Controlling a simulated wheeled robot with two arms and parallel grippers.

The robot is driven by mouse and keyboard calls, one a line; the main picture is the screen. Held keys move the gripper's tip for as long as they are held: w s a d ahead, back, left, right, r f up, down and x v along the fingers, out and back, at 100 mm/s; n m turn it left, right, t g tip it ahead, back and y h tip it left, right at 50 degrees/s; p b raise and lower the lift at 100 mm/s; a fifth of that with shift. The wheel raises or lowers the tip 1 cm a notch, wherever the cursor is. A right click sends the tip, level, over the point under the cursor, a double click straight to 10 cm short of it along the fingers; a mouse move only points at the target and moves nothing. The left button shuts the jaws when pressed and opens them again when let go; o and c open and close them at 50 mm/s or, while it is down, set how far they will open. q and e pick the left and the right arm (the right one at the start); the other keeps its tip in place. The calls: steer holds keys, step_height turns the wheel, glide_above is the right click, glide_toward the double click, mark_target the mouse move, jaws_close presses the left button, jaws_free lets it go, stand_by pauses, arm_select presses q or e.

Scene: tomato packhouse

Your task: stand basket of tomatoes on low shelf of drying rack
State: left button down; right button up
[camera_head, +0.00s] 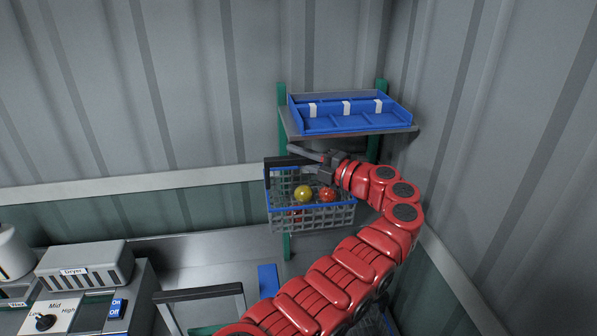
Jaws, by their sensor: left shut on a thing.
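A grey wire basket (312,219) with a blue rim and black handle hangs in front of the drying rack. A yellow tomato and several red ones show inside it. My left gripper (325,164) is shut on the basket, at its handle; the exact grip is small and partly hidden. The green-posted drying rack (283,110) stands in the corner. Its upper shelf (412,130) bears a blue tray (350,123). The low shelf is mostly hidden behind the basket and my arm, so I cannot tell whether the basket touches it. My right gripper is not in view.
Corrugated walls close in behind and to the right. A grey box labelled Dryer (84,265) and a control panel (58,312) with a knob and blue switch stand at lower left. A dark handle frame (198,293) and a blue piece (268,280) show at the bottom.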

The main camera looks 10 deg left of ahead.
arm_select(q)
step_height(320, 180, down, 4)
steer(key=shift+r+b, duration=0.25)
steer(key=shift+b, duration=0.45)
steer(key=shift+w+f, duration=0.1)
steer(key=shift+f, duration=0.1)
steer(key=shift+d, duration=0.1)
steer(key=shift+r, duration=0.1)
steer(key=shift+f, duration=0.2)
steer(key=c, duration=0.7)
jaws_free()
